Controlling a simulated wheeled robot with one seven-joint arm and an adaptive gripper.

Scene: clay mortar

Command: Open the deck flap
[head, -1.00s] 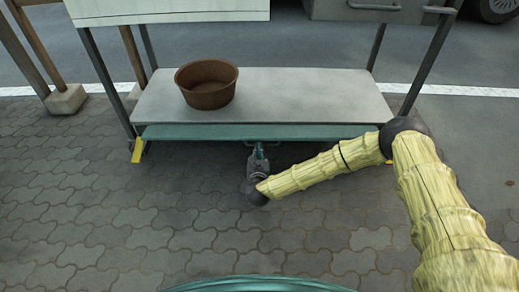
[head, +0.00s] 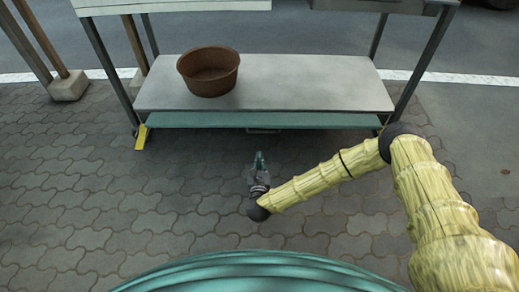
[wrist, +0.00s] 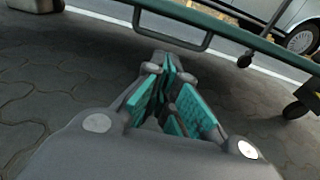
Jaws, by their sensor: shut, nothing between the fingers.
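A teal panel (head: 330,120), which looks like the deck flap, runs along the front edge of the cart's grey deck (head: 300,82). A small grey loop handle (head: 263,130) sits below its front middle. In the wrist view the teal edge (wrist: 250,40) crosses the top, with the handle (wrist: 172,28) hanging under it. My gripper (head: 259,156) is in front of the panel, apart from the handle and low over the paving. In the wrist view its teal-padded fingers (wrist: 170,62) are shut and empty, pointing towards the handle. The panel's hinge is hidden.
A brown bowl (head: 208,72) stands on the deck's left part. A yellow piece (head: 142,137) is at the panel's left end. Cart posts (head: 421,66) rise at the corners. Wooden legs in a concrete foot (head: 68,86) stand at left. Paving in front is clear.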

